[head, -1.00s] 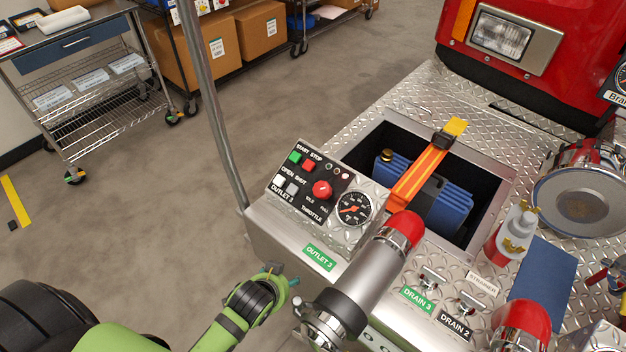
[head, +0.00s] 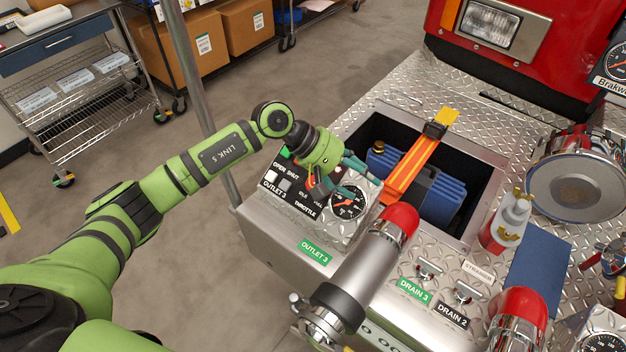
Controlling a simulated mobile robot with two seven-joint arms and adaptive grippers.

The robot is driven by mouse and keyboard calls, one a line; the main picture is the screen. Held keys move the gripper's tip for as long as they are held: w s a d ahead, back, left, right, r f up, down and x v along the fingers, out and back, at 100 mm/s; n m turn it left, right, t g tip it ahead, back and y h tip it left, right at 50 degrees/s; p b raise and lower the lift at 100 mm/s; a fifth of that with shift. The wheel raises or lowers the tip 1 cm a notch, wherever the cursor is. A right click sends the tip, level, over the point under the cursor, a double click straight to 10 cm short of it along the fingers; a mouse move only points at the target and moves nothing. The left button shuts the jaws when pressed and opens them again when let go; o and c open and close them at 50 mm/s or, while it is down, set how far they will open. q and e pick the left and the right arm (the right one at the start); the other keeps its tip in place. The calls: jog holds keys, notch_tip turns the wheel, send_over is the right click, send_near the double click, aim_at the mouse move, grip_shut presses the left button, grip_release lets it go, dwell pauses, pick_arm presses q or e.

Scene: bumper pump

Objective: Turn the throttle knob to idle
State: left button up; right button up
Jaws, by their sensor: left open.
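The throttle knob (head: 310,182) is on the black sloped panel (head: 288,193). Only a sliver of its red body shows, because my left gripper covers the rest. The THROTTLE label and part of the IDLE marking show beside it. My left gripper (head: 350,184) is open, its teal fingers spread over the knob side of the panel and the top of the gauge. I cannot tell whether a finger touches the knob. My right gripper is not in view.
The round gauge (head: 348,203) sits right of the knob. A pale button (head: 271,176) is on the panel's left. A red-capped pipe (head: 372,250) rises in front. An orange strap (head: 414,160) crosses the open bin behind. A metal pole (head: 190,80) stands left.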

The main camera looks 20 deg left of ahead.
aim_at(313, 182)
pick_arm(q)
jog(key=a+m+y, duration=0.1)
jog(key=a+y, duration=0.1)
jog(key=a, duration=0.2)
jog(key=w+a+f+m+y, duration=0.1)
jog(key=a+y, duration=0.1)
jog(key=a, duration=0.2)
jog(key=a+m+y, duration=0.1)
jog(key=a, duration=0.2)
jog(key=shift+w+a+f+m+g+y, duration=0.2)
jog(key=shift+w+a+m+g+y, duration=0.1)
jog(key=shift+w+a+m+y, duration=0.1)
jog(key=x, duration=0.1)
jog(key=p+x, duration=0.1)
jog(key=x, duration=0.1)
jog(key=a+p+x, duration=0.1)
jog(key=x, duration=0.1)
jog(key=shift+d+f, duration=0.15)
jog(key=shift+f, duration=0.2)
jog(key=shift+d+f+p, duration=0.15)
jog(key=shift+f+p, duration=0.2)
jog(key=shift+f, duration=0.3)
jog(key=shift+w, duration=0.1)
jog(key=c, duration=1.1)
